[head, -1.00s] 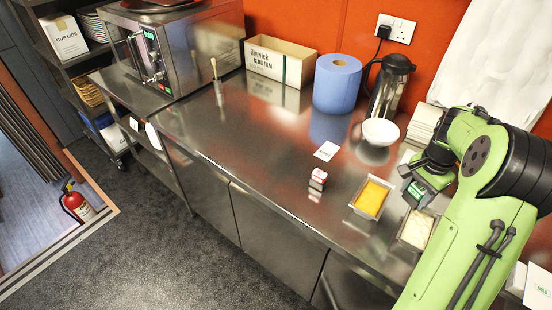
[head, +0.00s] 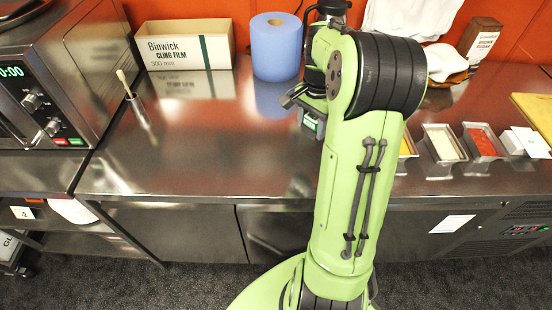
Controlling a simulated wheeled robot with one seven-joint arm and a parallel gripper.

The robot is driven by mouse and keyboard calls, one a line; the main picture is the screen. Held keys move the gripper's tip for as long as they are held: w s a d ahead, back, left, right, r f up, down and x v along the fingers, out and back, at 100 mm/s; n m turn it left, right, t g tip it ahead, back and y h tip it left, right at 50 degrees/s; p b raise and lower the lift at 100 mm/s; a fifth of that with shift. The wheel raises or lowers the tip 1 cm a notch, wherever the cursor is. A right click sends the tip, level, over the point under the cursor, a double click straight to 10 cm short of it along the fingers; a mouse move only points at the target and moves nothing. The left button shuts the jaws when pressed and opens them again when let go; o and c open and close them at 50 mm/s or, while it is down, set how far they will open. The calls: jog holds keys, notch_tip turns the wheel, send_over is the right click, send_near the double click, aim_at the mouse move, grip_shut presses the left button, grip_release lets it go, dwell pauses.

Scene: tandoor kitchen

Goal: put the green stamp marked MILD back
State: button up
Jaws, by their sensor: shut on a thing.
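My gripper (head: 304,104) is over the steel counter, left of my upright green arm. It is shut on a small dark block with a bright green face, which looks like the green stamp (head: 311,122). Any MILD marking is too small to read, and part of the block is hidden by the gripper. The stamp's own place is not clear in this view. The counter (head: 200,165) stretches out below and to the left of my gripper. My arm covers part of the counter behind it.
A cling film box (head: 185,48), a blue paper roll (head: 276,48) and an oven (head: 60,85) line the back and left. Food trays (head: 443,145) are right of my arm.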

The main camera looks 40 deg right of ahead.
jog(key=shift+w+a+f, duration=0.1)
jog(key=shift+a+f, duration=0.15)
jog(key=f+b, duration=0.1)
jog(key=f, duration=0.3)
jog(key=f+b, duration=0.1)
jog(key=f, duration=0.4)
jog(key=shift+d+f+b, duration=0.2)
jog(key=shift+f+b, duration=0.1)
jog(key=shift+b, duration=0.1)
jog(key=shift+f, duration=0.1)
jog(key=o, duration=0.8)
jog(key=shift+o, duration=0.2)
